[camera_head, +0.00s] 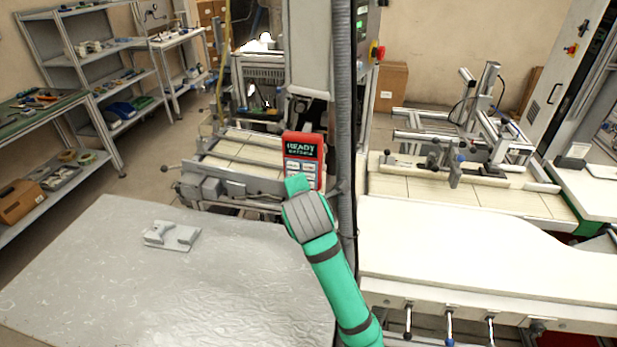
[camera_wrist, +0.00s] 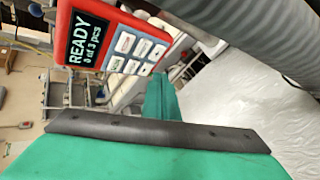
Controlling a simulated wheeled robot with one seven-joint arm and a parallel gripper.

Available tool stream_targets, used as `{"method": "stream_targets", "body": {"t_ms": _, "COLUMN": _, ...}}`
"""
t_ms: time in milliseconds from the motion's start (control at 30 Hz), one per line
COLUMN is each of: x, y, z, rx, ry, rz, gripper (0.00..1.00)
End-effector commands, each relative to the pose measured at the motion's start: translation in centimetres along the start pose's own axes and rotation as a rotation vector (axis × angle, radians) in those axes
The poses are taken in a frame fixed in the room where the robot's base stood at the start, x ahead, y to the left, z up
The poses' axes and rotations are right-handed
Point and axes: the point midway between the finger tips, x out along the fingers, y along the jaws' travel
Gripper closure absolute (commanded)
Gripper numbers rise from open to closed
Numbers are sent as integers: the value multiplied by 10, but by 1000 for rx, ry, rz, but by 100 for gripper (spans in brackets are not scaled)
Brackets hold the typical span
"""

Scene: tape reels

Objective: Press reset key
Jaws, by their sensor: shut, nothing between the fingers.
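A red control box (camera_head: 303,146) is mounted beside the grey column in the head view. Its dark screen reads READY; in the wrist view the screen (camera_wrist: 88,40) reads "READY 0 of 3 pcs". The box has several pale keys (camera_wrist: 125,43) and a key with a green label (camera_wrist: 116,64). The labels are too small for me to tell which is the reset key. My green gripper (camera_head: 296,184) is shut and empty in front of the box's lower part. In the wrist view its fingers (camera_wrist: 161,92) end near the box's lower right corner; I cannot tell whether they touch it.
A grey corrugated hose (camera_head: 343,120) runs vertically right of the box. A grey table (camera_head: 130,285) with a small grey fixture (camera_head: 172,235) lies at the front left. A white machine bed (camera_head: 470,265) stands at the right. Shelves (camera_head: 85,45) stand at the back left.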

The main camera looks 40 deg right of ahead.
Motion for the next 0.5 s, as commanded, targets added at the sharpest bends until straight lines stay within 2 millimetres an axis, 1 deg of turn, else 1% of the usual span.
{"method": "stream_targets", "body": {"t_ms": 233, "x": -16, "y": -8, "z": -8, "rx": 0, "ry": -1, "rz": 2, "gripper": 100}}
{"method": "stream_targets", "body": {"t_ms": 500, "x": -19, "y": -10, "z": -10, "rx": 1, "ry": -1, "rz": 1, "gripper": 100}}
